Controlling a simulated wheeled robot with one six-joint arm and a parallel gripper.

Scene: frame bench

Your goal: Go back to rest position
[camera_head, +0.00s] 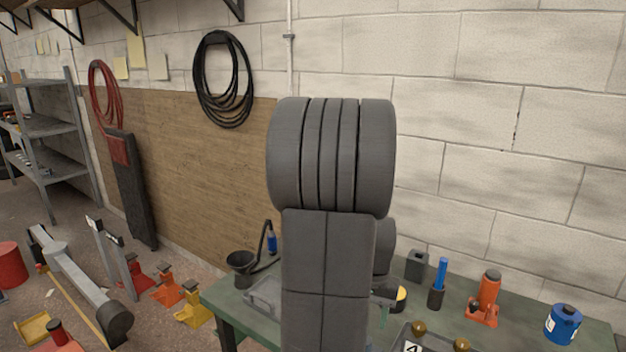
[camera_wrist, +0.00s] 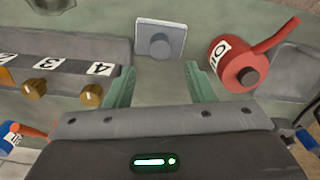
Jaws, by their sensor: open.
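My gripper (camera_wrist: 160,88) shows in the wrist view with its two green fingers apart and nothing between them. It hangs above the green bench (camera_head: 540,312). A pale square plate with a grey round button (camera_wrist: 160,44) lies just beyond the fingertips. A grey bar (camera_wrist: 62,66) with number labels and brass knobs is left of the left finger. In the head view my arm hides the middle of the bench and most of my gripper.
On the bench stand a blue can (camera_head: 563,324), an orange bottle jack (camera_head: 486,298), a black cup with a blue stick (camera_head: 437,290) and a black funnel (camera_head: 242,265). A block wall is close behind. Jack stands (camera_head: 168,285) and a floor jack (camera_head: 80,285) are at left.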

